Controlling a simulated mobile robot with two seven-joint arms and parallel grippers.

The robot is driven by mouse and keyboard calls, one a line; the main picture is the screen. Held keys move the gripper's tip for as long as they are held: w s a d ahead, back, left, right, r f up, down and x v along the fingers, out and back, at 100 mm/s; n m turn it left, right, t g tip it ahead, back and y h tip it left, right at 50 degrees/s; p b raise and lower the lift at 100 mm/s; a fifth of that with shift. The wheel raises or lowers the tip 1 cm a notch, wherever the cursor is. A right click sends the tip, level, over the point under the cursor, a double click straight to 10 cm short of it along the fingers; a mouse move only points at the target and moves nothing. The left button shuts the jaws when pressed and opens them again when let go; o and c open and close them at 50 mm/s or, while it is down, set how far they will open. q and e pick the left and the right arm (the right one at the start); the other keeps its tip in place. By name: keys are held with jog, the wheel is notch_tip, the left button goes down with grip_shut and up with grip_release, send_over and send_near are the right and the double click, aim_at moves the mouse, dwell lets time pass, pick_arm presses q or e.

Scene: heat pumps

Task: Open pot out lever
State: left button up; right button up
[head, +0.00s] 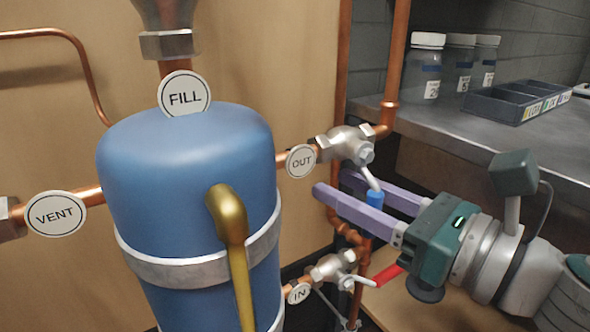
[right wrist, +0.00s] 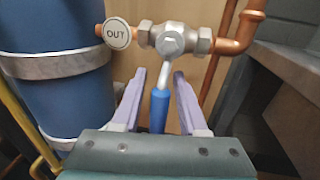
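The blue pot (head: 190,190) stands at left centre in the head view, with an OUT tag (head: 301,161) on the copper pipe at its right. The out valve (head: 346,147) is silver. Its lever has a silver stem and a blue grip (head: 375,198), and it points down, across the pipe's line. In the right wrist view the blue grip (right wrist: 159,110) lies between the two purple fingers of my right gripper (right wrist: 159,78). Gaps show on both sides, so the right gripper (head: 332,184) is open around the lever. My left gripper is not in view.
Below is the IN valve (head: 334,267) with a red lever (head: 387,275), close under my right gripper. A brass handle (head: 230,225) stands before the pot. A metal counter (head: 470,130) with jars (head: 426,70) and a dark tray (head: 505,103) is at right.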

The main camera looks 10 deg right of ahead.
grip_shut()
dwell(1.1)
